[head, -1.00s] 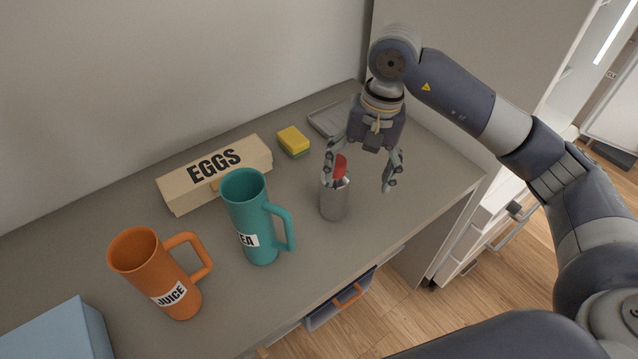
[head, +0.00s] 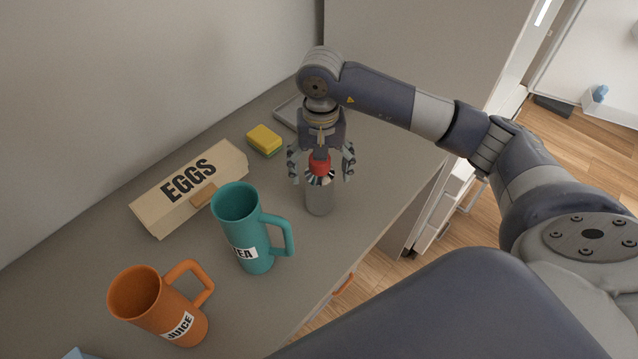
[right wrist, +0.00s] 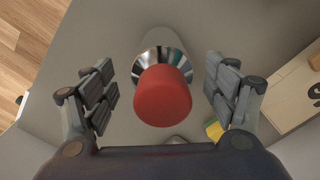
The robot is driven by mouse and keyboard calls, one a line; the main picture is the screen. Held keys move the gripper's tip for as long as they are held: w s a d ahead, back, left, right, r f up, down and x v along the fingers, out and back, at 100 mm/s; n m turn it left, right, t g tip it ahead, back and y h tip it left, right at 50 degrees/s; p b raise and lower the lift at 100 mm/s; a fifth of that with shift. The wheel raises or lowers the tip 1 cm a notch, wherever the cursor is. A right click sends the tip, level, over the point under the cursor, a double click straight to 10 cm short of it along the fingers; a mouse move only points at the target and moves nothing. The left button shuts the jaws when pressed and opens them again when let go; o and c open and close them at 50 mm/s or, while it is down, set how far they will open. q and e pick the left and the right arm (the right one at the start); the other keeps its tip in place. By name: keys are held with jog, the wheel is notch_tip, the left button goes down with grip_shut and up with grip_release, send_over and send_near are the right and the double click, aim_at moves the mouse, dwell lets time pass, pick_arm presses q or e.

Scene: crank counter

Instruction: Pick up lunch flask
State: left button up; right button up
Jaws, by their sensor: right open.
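The lunch flask (head: 320,194) is a silver cylinder with a red cap, standing upright on the counter right of the teal mug. My right gripper (head: 320,175) is above it and open, with one finger on each side of the red cap. In the right wrist view the flask's red cap (right wrist: 163,95) sits between the two open fingers (right wrist: 162,88), with a gap on both sides. The flask's lower body is mostly hidden there. My left gripper is not in view.
A teal mug (head: 238,225) stands close left of the flask, its handle toward it. An orange juice mug (head: 150,300), an eggs box (head: 190,190), a yellow sponge (head: 264,139) and a grey tray (head: 288,112) are also on the counter. The counter's front edge is to the right.

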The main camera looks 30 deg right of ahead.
notch_tip(320, 180, down, 3)
jog(key=shift+f+p, duration=0.1)
jog(key=shift+p, duration=0.5)
jog(key=shift+w+f, duration=0.1)
jog(key=shift+f, duration=0.15)
jog(key=shift+a, duration=0.1)
jog(key=c, duration=1.2)
jog(key=shift+c, duration=1.1)
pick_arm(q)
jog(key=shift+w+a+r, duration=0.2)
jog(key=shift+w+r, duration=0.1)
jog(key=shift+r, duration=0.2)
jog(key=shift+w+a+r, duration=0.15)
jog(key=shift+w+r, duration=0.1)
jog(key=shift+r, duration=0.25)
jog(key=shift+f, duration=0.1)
pick_arm(e)
jog(key=shift+r, duration=0.15)
